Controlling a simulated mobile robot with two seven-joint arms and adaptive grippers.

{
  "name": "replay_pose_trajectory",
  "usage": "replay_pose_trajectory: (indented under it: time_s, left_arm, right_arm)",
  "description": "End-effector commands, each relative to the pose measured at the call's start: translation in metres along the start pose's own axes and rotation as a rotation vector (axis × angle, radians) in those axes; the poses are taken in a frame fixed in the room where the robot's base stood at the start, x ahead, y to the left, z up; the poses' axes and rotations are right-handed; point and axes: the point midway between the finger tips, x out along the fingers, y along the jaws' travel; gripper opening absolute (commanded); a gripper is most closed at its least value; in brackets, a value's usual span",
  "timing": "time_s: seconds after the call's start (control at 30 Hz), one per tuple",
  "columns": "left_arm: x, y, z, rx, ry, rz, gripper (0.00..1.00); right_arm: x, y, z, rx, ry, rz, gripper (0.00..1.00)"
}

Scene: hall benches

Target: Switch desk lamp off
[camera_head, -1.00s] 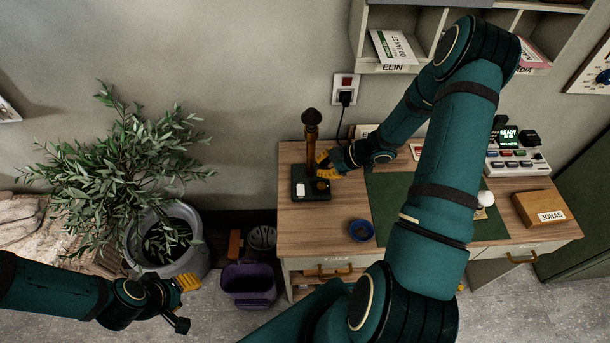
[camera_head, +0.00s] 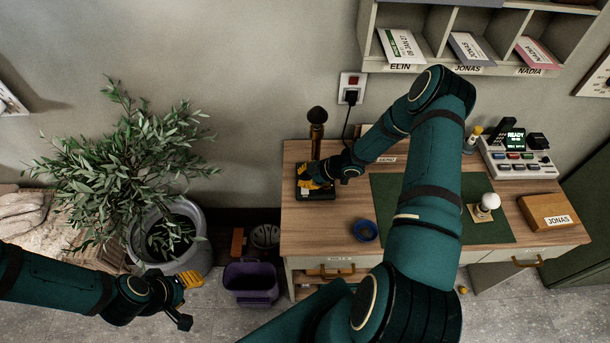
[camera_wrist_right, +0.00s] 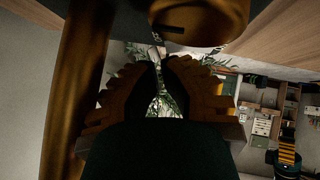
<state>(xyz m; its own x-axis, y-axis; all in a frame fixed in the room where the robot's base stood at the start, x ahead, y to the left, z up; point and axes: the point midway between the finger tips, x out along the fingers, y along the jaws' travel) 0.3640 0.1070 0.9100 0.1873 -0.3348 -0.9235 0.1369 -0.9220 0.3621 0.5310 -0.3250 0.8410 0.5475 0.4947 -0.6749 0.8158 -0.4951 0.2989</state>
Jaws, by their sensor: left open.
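A desk fixture (camera_head: 317,118) with a dark base, an upright brass stem and a dark rounded top stands at the desk's back left. I see no glow on it. My right gripper (camera_head: 308,184) is low over the front of its base and hides most of it. In the right wrist view, the fingers (camera_wrist_right: 160,68) look closed together with nothing between them. A brass stem (camera_wrist_right: 72,95) is beside them, and a round brass part with a dark slot (camera_wrist_right: 200,20) is just beyond the tips. My left gripper (camera_head: 183,296) is open and empty, left of the desk.
A white bulb on a small stand (camera_head: 487,204) is on the green mat (camera_head: 390,205). A blue dish (camera_head: 365,230) is near the desk's front. A wall socket (camera_head: 351,90) has a plug and cord. A potted plant (camera_head: 140,170) and purple bin (camera_head: 250,283) stand left of the desk.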

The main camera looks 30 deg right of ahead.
Motion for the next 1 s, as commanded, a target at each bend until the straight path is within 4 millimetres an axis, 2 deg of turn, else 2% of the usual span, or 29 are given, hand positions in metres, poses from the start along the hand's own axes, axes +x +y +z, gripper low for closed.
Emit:
replay_pose_trajectory:
  time_s: [0.33, 0.53, 1.0]
  left_arm:
    - [0.001, 0.0, 0.0, 0.0, 0.0, 0.0, 0.47]
    - [0.02, -0.007, 0.003, 0.0, 0.0, -0.003, 0.47]
    - [0.015, -0.005, 0.002, 0.0, 0.0, -0.002, 0.47]
  right_arm:
    - [0.001, 0.0, 0.001, 0.0, 0.0, 0.0, 0.0]
    - [0.012, 0.002, 0.012, -0.003, -0.001, -0.001, 0.0]
    - [0.005, -0.004, 0.009, 0.004, -0.005, -0.003, 0.0]
